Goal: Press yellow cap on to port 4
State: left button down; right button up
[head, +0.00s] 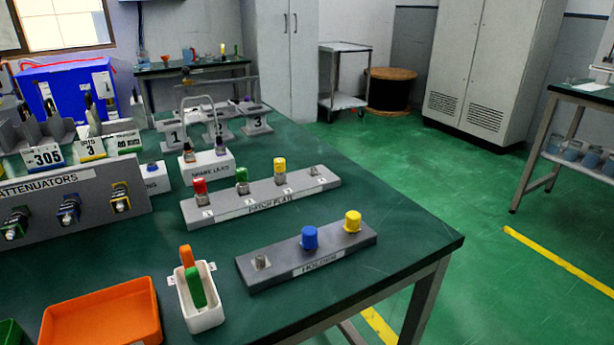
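A yellow cap (352,221) sits upright on the right end of the grey holder (285,277). Behind it, the grey patch plate (228,209) carries a row of ports. The rightmost port (315,172) is bare and low, with a small metal fitting; I take it as port 4, but its number is too small to read. From the left, the other ports bear a red cap (199,185), a green cap (241,174) and another yellow cap (279,164). Neither of my grippers shows in the head view.
The holder also has a blue cap (309,237) and a bare metal post (261,262). A white box (207,316) with orange and green items and an orange tray (85,318) stand at the front left. The green tabletop right of the patch plate is clear.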

aim_at(352, 221)
jog(key=l+u, duration=0.2)
jog(key=u, duration=1.1)
jog(key=l+u, duration=0.4)
jog(key=k+l+u, duration=0.15)
jog(key=u, duration=0.2)
jog(key=k+l+u, duration=0.45)
jog(key=l, duration=0.25)
jog(key=k+l+u, duration=0.1)
jog(key=k+l, duration=0.7)
jog(key=l, duration=0.1)
